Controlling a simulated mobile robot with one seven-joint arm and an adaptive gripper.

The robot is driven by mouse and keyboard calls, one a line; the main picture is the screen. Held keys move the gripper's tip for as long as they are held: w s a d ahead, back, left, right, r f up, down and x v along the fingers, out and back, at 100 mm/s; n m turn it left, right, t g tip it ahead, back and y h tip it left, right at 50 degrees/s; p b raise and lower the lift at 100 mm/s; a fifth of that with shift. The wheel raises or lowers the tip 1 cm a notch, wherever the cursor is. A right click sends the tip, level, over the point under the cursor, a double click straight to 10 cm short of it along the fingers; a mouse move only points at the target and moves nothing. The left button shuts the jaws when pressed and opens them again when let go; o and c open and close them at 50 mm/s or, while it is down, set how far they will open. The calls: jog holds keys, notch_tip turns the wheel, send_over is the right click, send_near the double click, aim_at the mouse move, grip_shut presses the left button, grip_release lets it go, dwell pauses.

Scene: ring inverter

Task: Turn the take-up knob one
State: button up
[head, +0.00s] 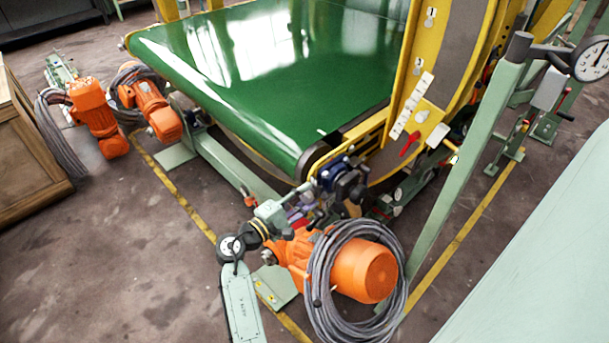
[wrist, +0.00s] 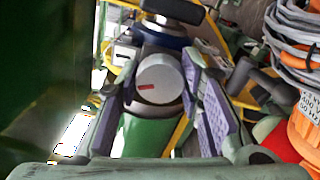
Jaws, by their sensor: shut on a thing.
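The take-up knob (wrist: 158,76) is a round pale grey disc with a short red mark, in the middle of the wrist view. The red mark lies nearly level, just below the disc's centre. My gripper (wrist: 162,70) has one finger on each side of the knob and is shut on it. A purple ribbed pad shows on the right finger. In the head view my gripper (head: 299,213) is small, at the conveyor's near corner, below a dark blue and black fitting (head: 343,180). I cannot make out the knob's face there.
The green conveyor belt (head: 270,65) lies behind, with a yellow frame (head: 470,55) at right. An orange motor (head: 363,271) with a grey cable coil (head: 320,270) stands close to my gripper. A green post (head: 465,150) rises at right. Floor is open at lower left.

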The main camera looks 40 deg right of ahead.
jog(key=shift+n, duration=0.6)
jog(key=shift+p, duration=0.3)
jog(key=o, duration=1.2)
jog(key=a, duration=0.8)
jog(key=s+a, duration=0.1)
jog(key=a, duration=0.3)
